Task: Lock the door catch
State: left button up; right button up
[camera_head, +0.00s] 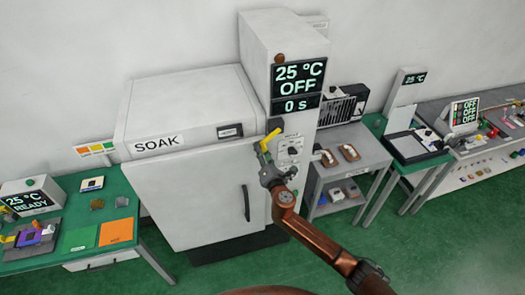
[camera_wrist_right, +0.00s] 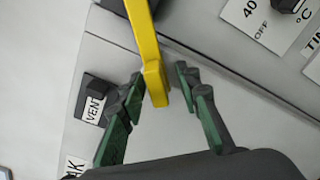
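A yellow lever handle (camera_head: 269,138), which appears to be the door catch, sits at the front right edge of the white SOAK chamber (camera_head: 190,190). It slants up to the right in the head view. My right gripper (camera_head: 265,163) is just below it. In the right wrist view, the yellow lever (camera_wrist_right: 150,60) reaches down between the green-padded fingers of my right gripper (camera_wrist_right: 160,95). The fingers are apart, with a visible gap on both sides of the lever. My left gripper is not in view.
A control column (camera_head: 291,75) reads 25 °C, OFF, 0 s, with a dial panel (camera_head: 290,150) beside the lever. A black vertical bar (camera_head: 246,203) is on the chamber front. A VENT block (camera_wrist_right: 93,100) lies left of the fingers. Benches stand on both sides; green floor is open in front.

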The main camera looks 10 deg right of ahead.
jog(key=shift+s, duration=0.15)
jog(key=s+d, duration=0.1)
jog(key=s, duration=1)
jog(key=shift+s, duration=0.35)
jog(key=shift+d, duration=0.1)
